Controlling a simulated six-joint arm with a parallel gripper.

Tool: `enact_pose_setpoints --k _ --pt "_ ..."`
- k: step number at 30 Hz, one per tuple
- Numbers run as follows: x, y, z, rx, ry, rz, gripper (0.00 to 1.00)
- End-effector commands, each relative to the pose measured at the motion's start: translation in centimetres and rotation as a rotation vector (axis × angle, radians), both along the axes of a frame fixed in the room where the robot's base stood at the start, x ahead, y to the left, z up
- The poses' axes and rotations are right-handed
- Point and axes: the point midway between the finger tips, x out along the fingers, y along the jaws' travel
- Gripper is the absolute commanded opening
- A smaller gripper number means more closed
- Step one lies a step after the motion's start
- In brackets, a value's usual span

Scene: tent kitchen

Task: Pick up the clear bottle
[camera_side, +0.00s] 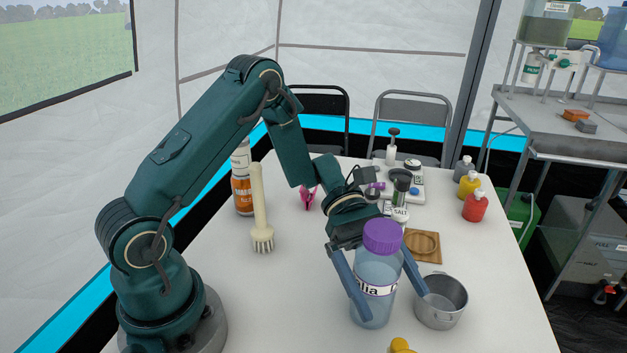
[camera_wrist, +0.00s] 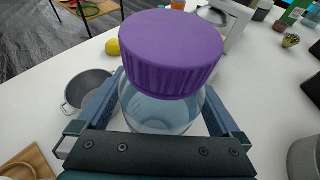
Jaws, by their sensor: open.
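The clear bottle (camera_side: 375,285) is a bluish, see-through bottle with a purple screw cap and a white label band. It stands upright on the white table in the side view. In the wrist view the bottle (camera_wrist: 160,112) fills the middle, its purple cap nearest the camera. My gripper (camera_side: 392,298) is open, with one blue finger on each side of the bottle's body. In the wrist view the fingers also flank the bottle, and the left finger (camera_wrist: 98,105) looks close to it. I cannot tell whether either finger touches it.
A metal pot (camera_side: 441,301) stands close to the right finger. A yellow item (camera_side: 401,345) is at the front edge of the picture. A wooden coaster (camera_side: 423,245), a salt jar (camera_side: 398,214), a brush (camera_side: 260,215) and red and yellow bottles stand farther back. The table's front left is clear.

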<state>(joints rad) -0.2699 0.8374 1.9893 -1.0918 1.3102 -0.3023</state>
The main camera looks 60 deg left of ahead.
Motion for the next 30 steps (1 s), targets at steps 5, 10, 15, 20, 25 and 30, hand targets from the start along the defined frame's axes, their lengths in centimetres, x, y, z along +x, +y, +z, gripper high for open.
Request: enact_pose_setpoints --k 5,10,15,20,25,30 --pt "0.0 0.0 0.0 0.000 0.000 0.000 0.66" --pt "0.0 0.0 0.0 0.000 -0.001 0.000 0.22" --pt "0.0 0.0 0.1 0.000 -0.001 0.000 0.22" --pt "0.0 0.0 0.6 0.000 -0.002 -0.001 0.22" --pt "0.0 0.0 2.1 0.001 -0.004 -0.001 0.22" --pt "0.1 0.9 4.7 0.000 -0.007 0.005 0.22"
